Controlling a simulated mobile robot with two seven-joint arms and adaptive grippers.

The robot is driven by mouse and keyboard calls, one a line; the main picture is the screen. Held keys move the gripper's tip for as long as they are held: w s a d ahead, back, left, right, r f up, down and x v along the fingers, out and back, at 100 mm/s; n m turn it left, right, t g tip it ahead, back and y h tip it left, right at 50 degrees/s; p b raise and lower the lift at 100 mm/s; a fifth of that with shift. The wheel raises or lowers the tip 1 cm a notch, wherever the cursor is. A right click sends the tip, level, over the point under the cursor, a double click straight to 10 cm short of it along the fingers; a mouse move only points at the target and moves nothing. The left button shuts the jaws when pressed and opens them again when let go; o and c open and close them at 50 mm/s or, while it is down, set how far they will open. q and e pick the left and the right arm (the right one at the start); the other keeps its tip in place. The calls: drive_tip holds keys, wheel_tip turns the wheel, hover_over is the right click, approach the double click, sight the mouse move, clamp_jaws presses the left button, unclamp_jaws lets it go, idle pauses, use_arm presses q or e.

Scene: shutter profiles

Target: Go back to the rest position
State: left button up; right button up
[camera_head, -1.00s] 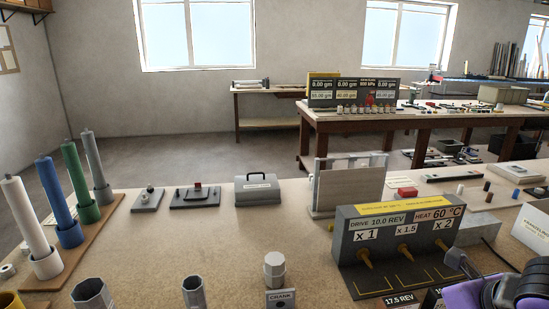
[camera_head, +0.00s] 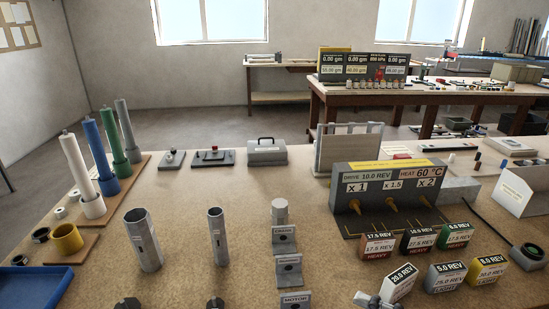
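The workbench (camera_head: 330,225) lies open to view. On it stands the dark drive box (camera_head: 393,190) marked "DRIVE 10.0 REV" and "HEAT 60 °C", with several brass-coloured spindles on its front. In front of it are several labelled blocks, among them a red-brown one (camera_head: 378,246) and a white one (camera_head: 398,283) marked 20.0 REV.
White, blue, green and grey rods (camera_head: 77,167) stand on a wooden base at left. Two hollow metal tubes (camera_head: 143,240) (camera_head: 217,236) stand upright near the middle. A blue tray (camera_head: 42,290) sits at bottom left. Bare bench lies between the tubes and the rear devices.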

drive_tip(key=s+d+f+m+t+h+p, duration=0.1)
drive_tip(key=d+f+m+t+h, duration=0.7)
drive_tip(key=m, duration=1)
drive_tip(key=s+a+f+m+g+h, duration=0.1)
drive_tip(key=s+f+m+g, duration=0.2)
drive_tip(key=s+f, duration=0.2)
drive_tip(key=s+a+f+m+g+h, duration=0.1)
drive_tip(key=s+f+m+g+h, duration=0.1)
drive_tip(key=s+f, duration=0.3)
drive_tip(key=s+a+f+m+g+h+p, duration=0.1)
drive_tip(key=s+f+m+g, duration=0.3)
drive_tip(key=f, duration=0.7)
drive_tip(key=shift+s+a+h, duration=0.3)
drive_tip(key=shift+s+h, duration=0.1)
drive_tip(key=shift+h, duration=0.1)
